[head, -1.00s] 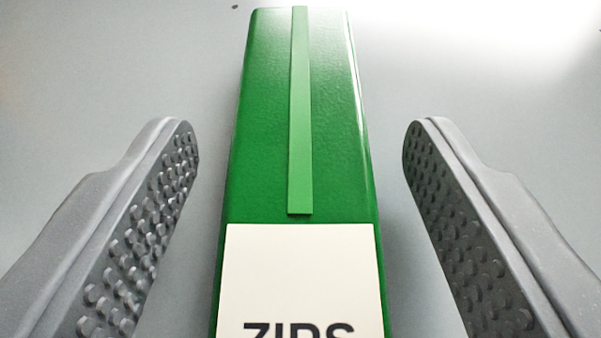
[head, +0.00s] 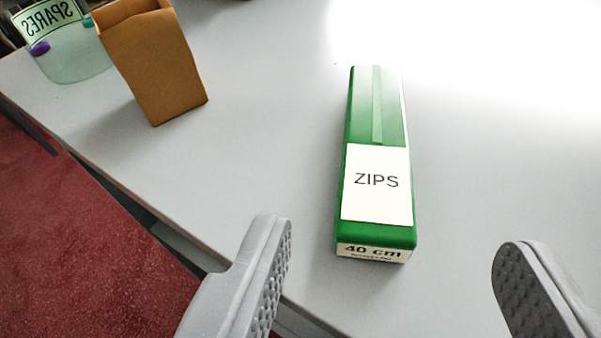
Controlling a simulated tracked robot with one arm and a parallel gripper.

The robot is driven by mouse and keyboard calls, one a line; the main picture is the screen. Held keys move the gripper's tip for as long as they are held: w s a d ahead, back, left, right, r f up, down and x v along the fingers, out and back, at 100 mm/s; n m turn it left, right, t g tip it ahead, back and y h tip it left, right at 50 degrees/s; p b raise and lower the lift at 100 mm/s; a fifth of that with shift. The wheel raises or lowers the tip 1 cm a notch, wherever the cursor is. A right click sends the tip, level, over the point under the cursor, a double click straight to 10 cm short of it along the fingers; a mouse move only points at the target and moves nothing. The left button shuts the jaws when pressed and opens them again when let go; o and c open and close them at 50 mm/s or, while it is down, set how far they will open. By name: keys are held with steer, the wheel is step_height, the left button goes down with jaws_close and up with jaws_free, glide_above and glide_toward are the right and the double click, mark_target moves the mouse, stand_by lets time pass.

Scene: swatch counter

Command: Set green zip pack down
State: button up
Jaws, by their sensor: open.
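The green zip pack (head: 376,233) is a long green box with a white label reading ZIPS and an end label reading 40 cm. It lies flat on the grey counter (head: 250,140), its labelled end toward me. My gripper (head: 392,240) is open and empty, with one finger low at left of centre and the other at lower right. The fingers are well apart from the pack, which lies farther out over the counter than they do.
A brown paper bag (head: 155,70) stands open at the back left. Beside it is a clear container (head: 75,62) labelled SPARES. The counter's edge runs diagonally along the left, above a red floor (head: 80,230). The counter right of the pack is clear.

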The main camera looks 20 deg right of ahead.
steer(key=a+r+n+t+y, duration=0.1)
steer(key=a+r+y, duration=0.1)
steer(key=a+r, duration=0.45)
steer(key=s+a+r+n+t+y, duration=0.1)
steer(key=a+r+n, duration=0.15)
steer(key=r, duration=0.65)
steer(key=a+r+t+y, duration=0.1)
steer(key=a+r+y, duration=0.1)
steer(key=a+r, duration=0.4)
steer(key=s+r+n, duration=0.1)
steer(key=s+r, duration=0.4)
steer(key=r, duration=0.4)
steer(key=s+r+n+y, duration=0.1)
steer(key=s+r, duration=0.5)
steer(key=r, duration=0.3)
steer(key=shift+s+d+t+y, duration=0.2)
steer(key=shift+t+y, duration=0.1)
steer(key=shift+t, duration=0.1)
steer(key=shift+r+n, duration=0.1)
steer(key=shift+n, duration=0.15)
